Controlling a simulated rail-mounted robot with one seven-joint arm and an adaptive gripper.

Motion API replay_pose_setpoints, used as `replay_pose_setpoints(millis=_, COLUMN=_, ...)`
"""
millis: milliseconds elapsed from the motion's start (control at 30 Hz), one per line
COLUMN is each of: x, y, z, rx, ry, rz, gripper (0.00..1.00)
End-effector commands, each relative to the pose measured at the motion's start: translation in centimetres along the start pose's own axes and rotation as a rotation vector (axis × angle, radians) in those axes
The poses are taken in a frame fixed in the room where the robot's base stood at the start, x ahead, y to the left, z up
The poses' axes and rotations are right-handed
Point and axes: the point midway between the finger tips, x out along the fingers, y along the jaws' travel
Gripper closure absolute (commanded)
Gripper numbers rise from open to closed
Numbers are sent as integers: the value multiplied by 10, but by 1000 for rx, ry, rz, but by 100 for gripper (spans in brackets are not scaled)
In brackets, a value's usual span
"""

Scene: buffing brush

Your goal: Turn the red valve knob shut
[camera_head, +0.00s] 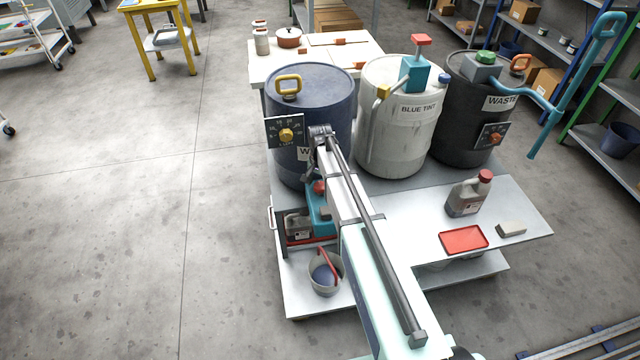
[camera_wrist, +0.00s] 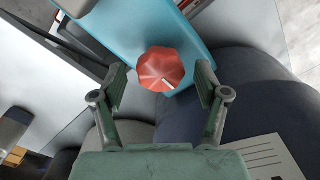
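The red valve knob (camera_wrist: 160,68) is faceted, with a pale mark on its lower right edge, and sits on a turquoise body (camera_wrist: 186,34). In the head view the knob (camera_head: 319,187) shows as a small red spot beside my arm, above the turquoise body (camera_head: 320,222) at the foot of the dark blue drum. My gripper (camera_wrist: 161,73) is open, with one finger on each side of the knob and a gap on both sides. I cannot tell how far the knob lies beyond the fingertips. In the head view my arm largely hides the gripper.
The dark blue drum (camera_head: 325,95) stands close behind the knob and carries a dial panel (camera_head: 285,133). A white drum (camera_head: 385,140) and a black drum (camera_head: 455,135) stand to its right. A bucket (camera_head: 325,278) sits in front.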

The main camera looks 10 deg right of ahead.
Motion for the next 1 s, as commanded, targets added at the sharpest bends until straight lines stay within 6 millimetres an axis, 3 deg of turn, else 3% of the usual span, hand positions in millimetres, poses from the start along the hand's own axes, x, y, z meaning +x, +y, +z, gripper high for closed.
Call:
replay_pose_setpoints(millis=333, x=-15, y=0, z=0, rx=-1, ry=2, rz=-1, gripper=26)
replay_pose_setpoints(millis=800, x=-98, y=0, z=0, rx=0, ry=2, rz=-2, gripper=26)
replay_pose_setpoints(millis=1000, x=-117, y=0, z=0, rx=0, ry=1, rz=-1, gripper=26)
